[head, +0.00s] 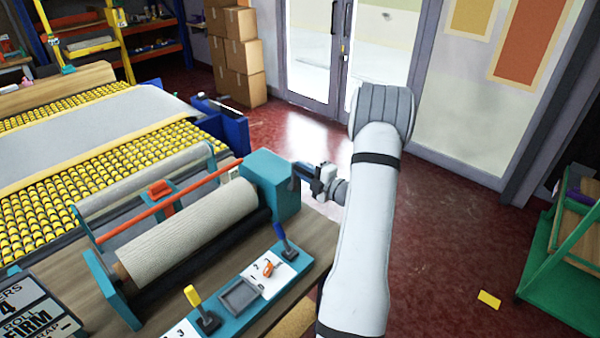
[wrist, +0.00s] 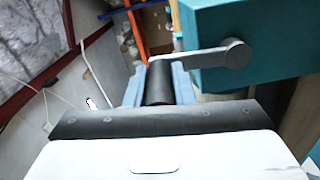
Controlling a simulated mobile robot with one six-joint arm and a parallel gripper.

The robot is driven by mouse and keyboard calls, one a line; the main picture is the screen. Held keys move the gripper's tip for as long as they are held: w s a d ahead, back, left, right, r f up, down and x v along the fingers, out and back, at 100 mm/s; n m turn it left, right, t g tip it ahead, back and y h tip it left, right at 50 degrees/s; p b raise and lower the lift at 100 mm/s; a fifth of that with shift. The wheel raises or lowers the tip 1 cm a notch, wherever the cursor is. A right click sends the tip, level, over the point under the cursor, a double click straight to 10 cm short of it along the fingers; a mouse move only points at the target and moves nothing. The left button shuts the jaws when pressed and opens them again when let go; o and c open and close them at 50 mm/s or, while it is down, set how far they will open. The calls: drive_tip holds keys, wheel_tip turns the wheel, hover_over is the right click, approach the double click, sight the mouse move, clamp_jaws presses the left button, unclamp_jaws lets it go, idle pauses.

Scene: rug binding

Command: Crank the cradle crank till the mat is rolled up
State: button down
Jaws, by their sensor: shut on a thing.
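The cradle is a teal frame (head: 110,296) on a wooden bench, holding a beige ribbed mat roll (head: 190,232) with a brown core end at its left. A teal housing (head: 268,182) closes the cradle's right end and fills the upper right of the wrist view (wrist: 245,40). The grey crank arm (wrist: 192,58) runs left from a round hub on that housing to a black handle (wrist: 158,86). My gripper (head: 308,176) is at the housing's right side, its fingers (wrist: 157,84) shut around the handle. In the head view the gripper partly hides the crank.
A red bar (head: 165,205) crosses above the roll. A blue-handled lever (head: 280,238) and a yellow-handled lever (head: 196,302) stand on the front panel. A yellow roller table (head: 40,200) lies behind left, a green rack (head: 560,255) right. The red floor between is mostly clear.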

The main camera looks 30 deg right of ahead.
drive_tip(key=shift+w+d+r, duration=0.1)
drive_tip(key=shift+w+d, duration=0.1)
drive_tip(key=shift+d, duration=0.5)
drive_tip(key=shift+d, duration=0.1)
drive_tip(key=c, duration=1.2)
unclamp_jaws()
drive_tip(key=shift+f, duration=0.2)
drive_tip(key=shift+c, duration=0.2)
drive_tip(key=b+v, duration=0.2)
drive_tip(key=v, duration=0.5)
drive_tip(key=shift+s, duration=0.4)
drive_tip(key=shift+d, duration=0.1)
